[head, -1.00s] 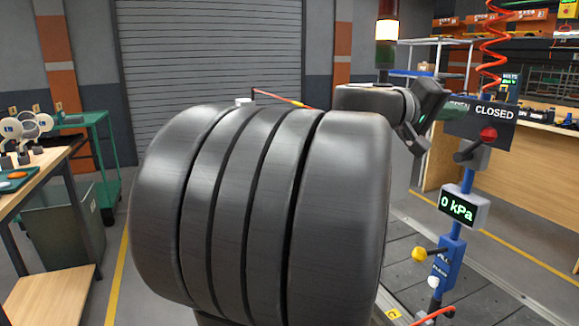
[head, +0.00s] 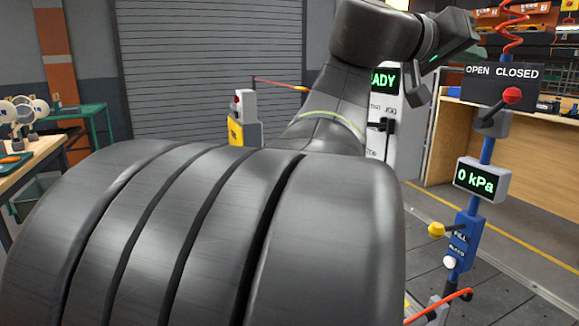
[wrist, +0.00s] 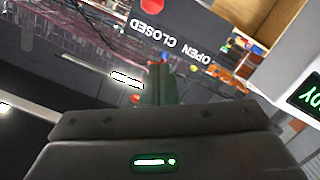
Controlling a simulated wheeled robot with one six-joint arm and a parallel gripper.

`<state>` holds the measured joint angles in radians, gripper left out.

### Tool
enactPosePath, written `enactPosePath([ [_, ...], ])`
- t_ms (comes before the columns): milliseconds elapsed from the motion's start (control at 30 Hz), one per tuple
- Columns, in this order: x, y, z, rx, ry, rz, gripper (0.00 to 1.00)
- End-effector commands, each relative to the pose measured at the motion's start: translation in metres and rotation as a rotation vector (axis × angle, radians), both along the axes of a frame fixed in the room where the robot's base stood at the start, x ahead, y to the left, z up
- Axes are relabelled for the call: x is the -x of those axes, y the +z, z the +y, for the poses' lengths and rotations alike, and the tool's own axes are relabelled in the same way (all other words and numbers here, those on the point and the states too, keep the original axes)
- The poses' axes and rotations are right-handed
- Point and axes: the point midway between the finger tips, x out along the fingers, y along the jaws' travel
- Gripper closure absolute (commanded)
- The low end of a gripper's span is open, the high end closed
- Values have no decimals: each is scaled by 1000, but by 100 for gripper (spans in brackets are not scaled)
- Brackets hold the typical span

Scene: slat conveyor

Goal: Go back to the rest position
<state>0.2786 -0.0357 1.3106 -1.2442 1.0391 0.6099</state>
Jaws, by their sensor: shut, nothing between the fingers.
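My gripper (head: 440,58) is at the upper right of the head view, at the end of my raised arm, with a small green light on its dark body. It is in the air to the left of the OPEN CLOSED sign (head: 503,85) and its red-knobbed lever (head: 511,96), apart from them. In the wrist view my gripper (wrist: 160,80) shows narrow fingers together with nothing between them, and the sign (wrist: 180,45) appears upside down beyond. My own large dark arm links cover the lower left of the head view and hide what is behind them.
A blue post (head: 463,238) carries a gauge reading 0 kPa (head: 482,181), a yellow knob (head: 437,229) and a white knob (head: 450,262). A white panel (head: 391,125) with a green display stands behind my arm. A wooden bench (head: 450,150) is at right, a table (head: 40,155) at left.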

Motion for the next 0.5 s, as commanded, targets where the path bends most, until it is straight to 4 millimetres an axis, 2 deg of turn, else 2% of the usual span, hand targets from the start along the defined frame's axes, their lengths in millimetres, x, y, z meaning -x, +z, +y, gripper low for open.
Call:
enactPosePath([
  [200,9,4,30,0,4,0,100],
  [500,20,7,59,2,1,1,100],
])
